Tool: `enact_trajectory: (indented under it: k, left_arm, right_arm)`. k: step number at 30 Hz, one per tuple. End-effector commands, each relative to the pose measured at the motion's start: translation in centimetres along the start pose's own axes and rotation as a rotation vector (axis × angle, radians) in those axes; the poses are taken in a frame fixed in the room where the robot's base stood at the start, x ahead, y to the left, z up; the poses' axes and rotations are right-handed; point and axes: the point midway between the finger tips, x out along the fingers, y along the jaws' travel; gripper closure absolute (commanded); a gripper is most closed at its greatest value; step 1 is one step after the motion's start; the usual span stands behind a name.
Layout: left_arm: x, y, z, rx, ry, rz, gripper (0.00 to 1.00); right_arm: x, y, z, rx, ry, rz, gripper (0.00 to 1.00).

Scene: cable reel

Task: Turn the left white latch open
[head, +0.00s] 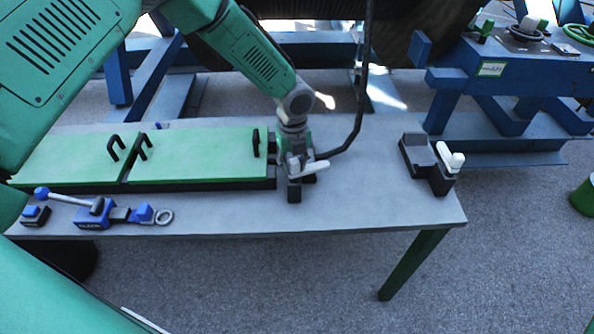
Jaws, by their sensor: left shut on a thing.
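The left white latch (315,167) is a small white lever on a dark connector block (294,190) near the middle of the table. It points out to the right, roughly level. My left gripper (295,158) reaches down onto it from above and is shut on it. The fingers and the latch overlap, so the exact grip is hard to see. A second white latch (450,156) sits on a black block (419,155) at the table's right end, away from the gripper. My right gripper is not in view.
A black cable (357,125) rises from beside the connector. Green panels (195,155) with black handles lie left of the gripper. A blue lever tool (95,212) lies at the front left. The grey table (370,195) is bare between the two latches.

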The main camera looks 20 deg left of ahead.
Motion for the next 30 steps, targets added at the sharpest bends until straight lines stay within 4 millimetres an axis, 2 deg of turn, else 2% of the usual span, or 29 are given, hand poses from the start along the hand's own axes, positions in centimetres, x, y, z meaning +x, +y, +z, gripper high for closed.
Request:
enact_trajectory:
  k: [12,30]
  left_arm:
    - [-0.2,-0.08,0.83,0.235,0.0,-0.003,1.0]
    - [-0.16,0.05,0.8,0.296,0.001,-0.001,1.0]
  right_arm:
    - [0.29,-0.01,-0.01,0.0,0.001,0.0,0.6]
    - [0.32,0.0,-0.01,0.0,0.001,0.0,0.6]
